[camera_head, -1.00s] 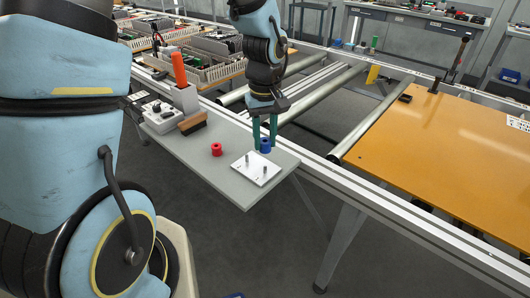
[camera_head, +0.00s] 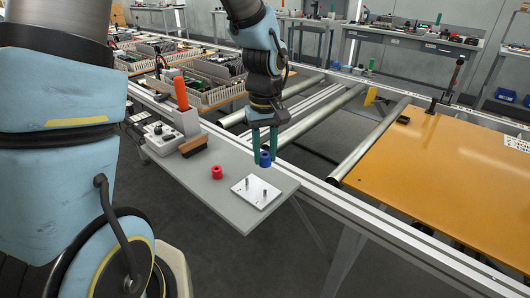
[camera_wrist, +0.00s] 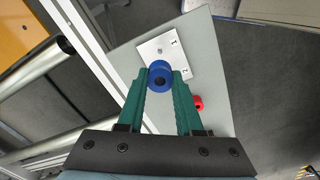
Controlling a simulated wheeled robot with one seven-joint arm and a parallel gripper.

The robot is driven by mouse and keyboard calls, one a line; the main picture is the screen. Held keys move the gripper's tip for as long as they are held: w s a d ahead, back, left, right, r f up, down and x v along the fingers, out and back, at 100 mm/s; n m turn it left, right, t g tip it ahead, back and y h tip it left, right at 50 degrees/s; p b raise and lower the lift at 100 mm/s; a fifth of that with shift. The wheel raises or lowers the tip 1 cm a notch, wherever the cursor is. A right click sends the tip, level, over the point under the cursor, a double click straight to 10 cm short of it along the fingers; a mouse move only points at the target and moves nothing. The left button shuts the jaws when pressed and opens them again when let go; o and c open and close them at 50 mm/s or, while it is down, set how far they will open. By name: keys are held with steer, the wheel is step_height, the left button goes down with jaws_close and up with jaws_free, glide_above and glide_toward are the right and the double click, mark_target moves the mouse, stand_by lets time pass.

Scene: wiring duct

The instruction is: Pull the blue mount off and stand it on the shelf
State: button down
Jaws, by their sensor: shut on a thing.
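The blue mount (camera_head: 265,159) is a short ring-like cylinder held between the green fingers of my gripper (camera_head: 265,152). It hangs above the far corner of a white plate (camera_head: 268,203) with upright metal pins. In the wrist view the blue mount (camera_wrist: 160,76) sits between the fingertips, its dark hole showing, and covers part of the white plate (camera_wrist: 152,48). The plate lies on the grey shelf (camera_head: 225,205). A similar red mount (camera_head: 217,172) stands on the shelf left of the plate.
A brush (camera_head: 194,146), a grey box with an orange handle (camera_head: 181,96) and a control box (camera_head: 161,138) stand at the shelf's left end. Metal rollers (camera_head: 345,132) and a rail lie behind. The near part of the shelf is clear.

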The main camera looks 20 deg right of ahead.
steer(key=shift+r+p, duration=1.7)
steer(key=shift+r, duration=0.5)
